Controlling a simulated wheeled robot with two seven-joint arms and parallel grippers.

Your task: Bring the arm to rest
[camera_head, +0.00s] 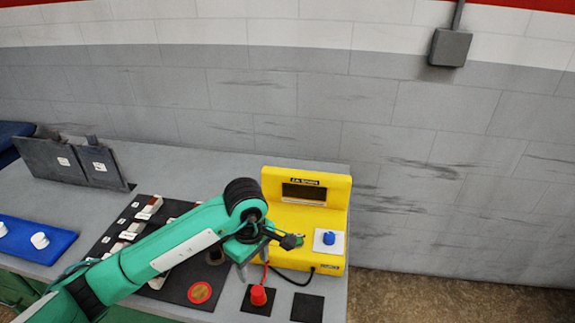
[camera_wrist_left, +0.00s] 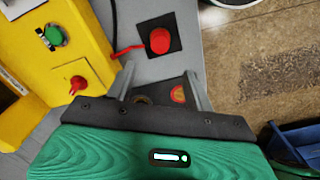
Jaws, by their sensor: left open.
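My left arm comes in from the left in the head view, and its gripper (camera_head: 252,262) hangs above the table beside the yellow device. The left wrist view shows its two grey fingers (camera_wrist_left: 160,86) spread apart with nothing between them. Beyond the fingertips are a red knob (camera_wrist_left: 160,41) on a black square and a round red-orange disc (camera_wrist_left: 178,94) on a dark mat. The red knob also shows in the head view (camera_head: 258,295), below the gripper. The gripper's wrist hides part of the mat and of the yellow device. My right gripper is not in view.
The yellow device (camera_head: 305,220) has a dark display and a blue knob (camera_head: 329,238) on a white plate. A dark mat (camera_head: 112,238) with small blocks lies under the arm. A blue tray (camera_head: 35,240) is at left, dark panels (camera_head: 60,160) behind. The wall closes the back.

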